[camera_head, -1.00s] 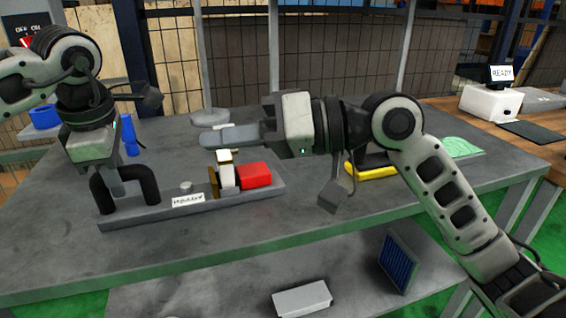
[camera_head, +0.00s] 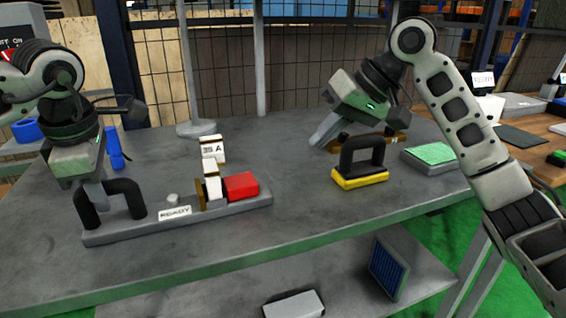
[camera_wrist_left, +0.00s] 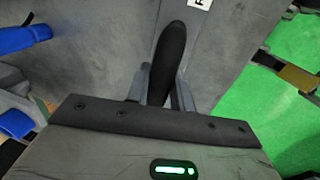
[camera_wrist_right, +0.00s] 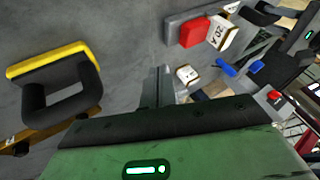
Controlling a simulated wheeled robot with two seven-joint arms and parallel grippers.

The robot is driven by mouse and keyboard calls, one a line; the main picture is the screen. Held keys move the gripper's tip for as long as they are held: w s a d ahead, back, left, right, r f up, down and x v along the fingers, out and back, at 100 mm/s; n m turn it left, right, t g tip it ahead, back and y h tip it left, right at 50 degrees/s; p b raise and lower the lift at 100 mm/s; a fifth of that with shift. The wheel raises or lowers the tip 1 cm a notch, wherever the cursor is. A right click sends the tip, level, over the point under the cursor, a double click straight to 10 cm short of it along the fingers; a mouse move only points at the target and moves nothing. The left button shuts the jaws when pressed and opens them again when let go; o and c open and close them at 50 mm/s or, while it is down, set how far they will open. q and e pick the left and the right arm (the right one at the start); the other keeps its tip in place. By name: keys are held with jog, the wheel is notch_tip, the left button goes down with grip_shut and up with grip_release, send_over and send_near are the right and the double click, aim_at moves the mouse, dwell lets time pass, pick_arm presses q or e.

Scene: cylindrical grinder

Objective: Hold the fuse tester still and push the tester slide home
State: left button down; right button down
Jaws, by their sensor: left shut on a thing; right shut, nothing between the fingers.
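The fuse tester is a long grey base (camera_head: 110,237) on the table with a black handle (camera_head: 130,193) at its left end, a READY label (camera_head: 174,212) and a small knob. Towards its right end are a brown plate (camera_head: 200,196), a white block (camera_head: 213,186) and a red block (camera_head: 241,186); I cannot tell which part is the slide. My left gripper (camera_head: 103,203) is shut on the black handle, also seen in the left wrist view (camera_wrist_left: 168,65). My right gripper (camera_head: 322,138) is shut and empty above the table, right of the tester and apart from it.
A white block marked 35 A (camera_head: 212,148) stands behind the tester. A yellow block with a black handle (camera_head: 360,180) is below and right of my right gripper. A green-topped box (camera_head: 430,155) is at the table's right. The table between tester and yellow block is clear.

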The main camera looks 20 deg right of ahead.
send_near(260, 192)
jog(key=w+f, duration=0.1)
jog(key=f, duration=0.1)
jog(key=w+d+f, duration=0.1)
jog(key=w+f, duration=0.1)
jog(key=shift+w+d+f, duration=0.1)
jog(key=shift+w+f, duration=0.15)
jog(key=shift+w, duration=0.1)
jog(key=a, duration=0.3)
jog(key=shift+a, duration=0.55)
jog(key=shift+s+a, duration=0.1)
jog(key=shift+a, duration=0.95)
jog(key=d, duration=0.4)
jog(key=shift+d, duration=0.35)
jog(key=v, duration=0.9)
jog(key=shift+r, duration=0.45)
